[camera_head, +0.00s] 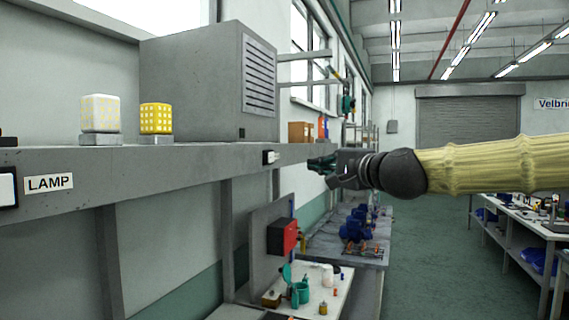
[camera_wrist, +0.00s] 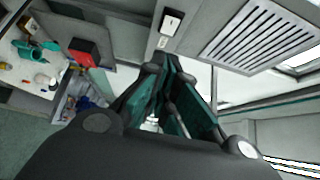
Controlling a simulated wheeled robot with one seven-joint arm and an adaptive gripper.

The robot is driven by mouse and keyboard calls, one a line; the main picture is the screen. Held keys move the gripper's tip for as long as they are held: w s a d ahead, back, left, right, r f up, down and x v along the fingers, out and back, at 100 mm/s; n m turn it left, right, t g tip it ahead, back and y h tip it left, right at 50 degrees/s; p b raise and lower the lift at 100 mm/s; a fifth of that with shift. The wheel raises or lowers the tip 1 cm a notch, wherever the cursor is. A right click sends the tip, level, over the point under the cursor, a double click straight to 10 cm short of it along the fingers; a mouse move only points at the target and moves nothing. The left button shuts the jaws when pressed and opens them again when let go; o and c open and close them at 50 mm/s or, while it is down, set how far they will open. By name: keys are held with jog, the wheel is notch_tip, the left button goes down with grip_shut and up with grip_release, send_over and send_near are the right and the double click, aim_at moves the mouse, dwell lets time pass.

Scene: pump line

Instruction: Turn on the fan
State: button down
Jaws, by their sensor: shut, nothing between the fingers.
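A grey box with a slatted vent (camera_head: 208,82) stands on the long grey ledge; the vent also shows in the wrist view (camera_wrist: 262,37). No other fan shows. A white rocker switch (camera_head: 271,157) sits on the ledge's front face, below the box. It also shows in the wrist view (camera_wrist: 172,20), with a small label too blurred to read. My gripper (camera_head: 318,165) is shut and empty, to the right of this switch in the head view and apart from it. In the wrist view its fingers (camera_wrist: 172,75) lie below the switch. Whether the fan runs cannot be told.
Another switch (camera_head: 8,187) with a LAMP label (camera_head: 48,183) is at the ledge's left end. A white lamp block (camera_head: 101,113) and a yellow one (camera_head: 156,118) stand on the ledge. A red box (camera_head: 282,236) is on a panel below. The aisle at right is clear.

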jog(key=shift+w, duration=0.1)
jog(key=p, duration=0.4)
send_near(272, 161)
jog(key=w+d, duration=0.2)
jog(key=w, duration=0.2)
jog(key=a, duration=0.1)
jog(key=a+p, duration=0.1)
jog(key=a, duration=0.2)
jog(key=shift+w+p, duration=0.3)
jog(key=shift+w, duration=0.05)
jog(key=shift+a, duration=0.15)
